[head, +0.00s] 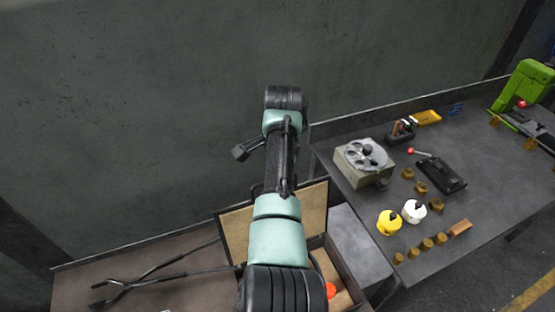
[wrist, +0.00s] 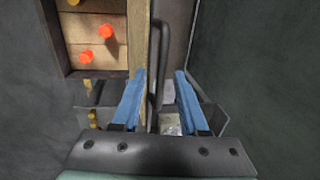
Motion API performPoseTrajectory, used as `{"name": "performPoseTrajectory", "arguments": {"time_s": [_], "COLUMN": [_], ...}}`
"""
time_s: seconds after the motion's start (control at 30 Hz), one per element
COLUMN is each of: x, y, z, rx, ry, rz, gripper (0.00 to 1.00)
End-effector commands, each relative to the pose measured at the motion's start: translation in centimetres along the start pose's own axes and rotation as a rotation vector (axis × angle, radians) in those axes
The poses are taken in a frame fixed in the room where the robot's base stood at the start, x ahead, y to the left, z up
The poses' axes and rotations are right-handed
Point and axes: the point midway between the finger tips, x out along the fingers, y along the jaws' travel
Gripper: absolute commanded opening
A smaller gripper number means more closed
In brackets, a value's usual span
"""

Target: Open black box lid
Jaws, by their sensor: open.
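The black box (head: 347,284) stands at the bottom middle of the head view, partly hidden behind my arm. Its lid (head: 236,230) stands raised, with the tan inner face showing on both sides of the arm. In the wrist view the lid (wrist: 138,35) is seen nearly edge-on, and a dark bar handle (wrist: 154,70) runs along its outer side. My gripper (wrist: 160,74) is open, with the blue fingers on either side of the handle and the lid edge near the left finger. Contact cannot be told. The head view does not clearly show my fingers.
Orange objects (wrist: 82,30) lie inside the box. Long tongs (head: 150,275) lie on the surface left of it. A dark table (head: 330,160) at right holds a grey fixture (head: 365,160), yellow (head: 389,221) and white (head: 414,211) bottles and several brass parts. A wall stands behind.

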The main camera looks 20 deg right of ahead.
Motion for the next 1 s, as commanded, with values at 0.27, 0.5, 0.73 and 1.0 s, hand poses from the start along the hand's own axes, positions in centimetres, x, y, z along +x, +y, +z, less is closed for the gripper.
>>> {"name": "performPoseTrajectory", "arguments": {"time_s": [0.27, 0.5, 0.73, 1.0], "x": [-5.8, -10.2, -11.5, -11.5], "y": [-0.1, 0.0, 0.1, 0.1], "z": [-0.1, 0.0, 0.0, 0.0], "rx": [0.001, 0.0, 0.0, 0.0], "ry": [0.003, 0.0, 0.0, 0.0], "rz": [-0.006, -0.002, 0.002, 0.002], "gripper": [0.43, 0.43, 0.43, 0.43]}}
